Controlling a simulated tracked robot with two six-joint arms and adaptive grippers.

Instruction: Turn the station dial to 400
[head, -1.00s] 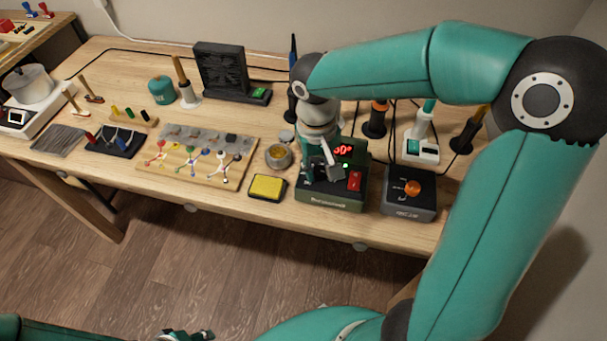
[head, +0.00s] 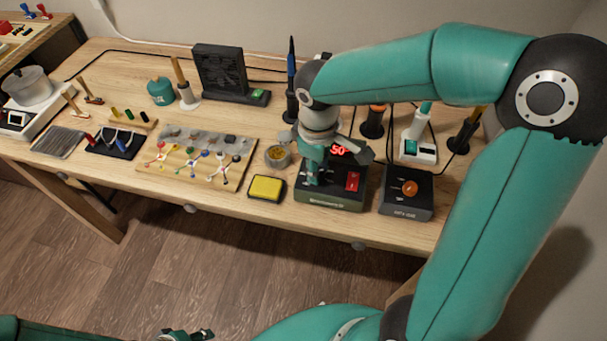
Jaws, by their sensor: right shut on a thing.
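The soldering station (head: 330,200) is a dark green box at the front of the bench, with a red lit display (head: 340,150) and a red switch (head: 352,181). The display is partly covered, and the digits I can make out look like "50". My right gripper (head: 314,176) points down at the left part of the station's face and is shut on the station dial, which the fingers hide. My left gripper (head: 188,335) shows only in part at the bottom edge, far from the bench; its jaws are too small to read.
A dark box with an orange knob (head: 409,188) stands right of the station. A yellow sponge (head: 266,187) and a small tin (head: 277,156) are close on its left. Upright tools in holders (head: 372,122) stand behind. A wiring board (head: 197,158) lies further left.

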